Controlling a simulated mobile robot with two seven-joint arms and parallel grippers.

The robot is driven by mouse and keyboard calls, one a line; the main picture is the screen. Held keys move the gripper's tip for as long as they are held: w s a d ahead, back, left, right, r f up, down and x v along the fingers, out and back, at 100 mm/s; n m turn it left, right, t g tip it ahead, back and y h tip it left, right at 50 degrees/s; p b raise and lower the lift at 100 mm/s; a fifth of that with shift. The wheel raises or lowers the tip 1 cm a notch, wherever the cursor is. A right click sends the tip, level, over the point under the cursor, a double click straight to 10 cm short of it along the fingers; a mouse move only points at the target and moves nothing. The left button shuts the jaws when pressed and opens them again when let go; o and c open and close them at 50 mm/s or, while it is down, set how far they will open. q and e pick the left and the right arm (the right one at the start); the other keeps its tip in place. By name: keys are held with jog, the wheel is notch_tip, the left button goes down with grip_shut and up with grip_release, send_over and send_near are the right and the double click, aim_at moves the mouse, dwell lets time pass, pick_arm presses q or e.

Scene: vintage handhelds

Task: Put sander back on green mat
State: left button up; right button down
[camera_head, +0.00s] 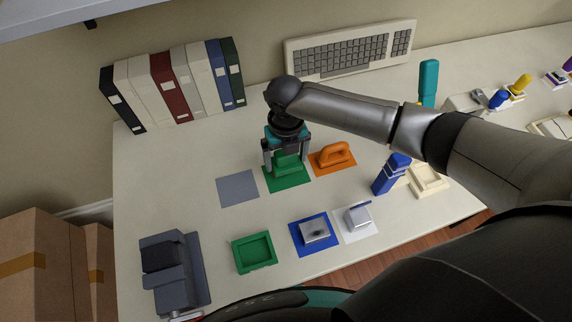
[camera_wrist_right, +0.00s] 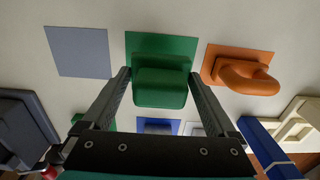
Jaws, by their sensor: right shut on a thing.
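The green sander (camera_head: 286,164) is a rounded green block, and it also shows in the wrist view (camera_wrist_right: 160,88). My right gripper (camera_head: 287,158) points down and is shut on it, one finger on each side. The green mat (camera_head: 290,186) lies under the sander, and its far part shows bare in the wrist view (camera_wrist_right: 160,46). The sander is over the near part of the mat in the wrist view. I cannot tell whether it touches the mat or hangs just above it. My left gripper is not in view.
An orange tool (camera_head: 334,156) sits on an orange mat to the right. An empty grey mat (camera_head: 238,188) lies to the left. A green tray (camera_head: 254,252), a blue mat (camera_head: 300,243) and a white mat (camera_head: 351,236) lie nearer. A blue upright object (camera_head: 391,174) stands at right.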

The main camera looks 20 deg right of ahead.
aim_at(286, 166)
jog(key=shift+f, duration=1.7)
jog(key=shift+f+b, duration=0.1)
jog(key=shift+b, duration=0.25)
grip_release()
jog(key=shift+r, duration=0.45)
notch_tip(286, 166, up, 11)
jog(key=shift+r+p, duration=0.2)
jog(key=shift+p, duration=0.95)
jog(key=shift+s, duration=0.1)
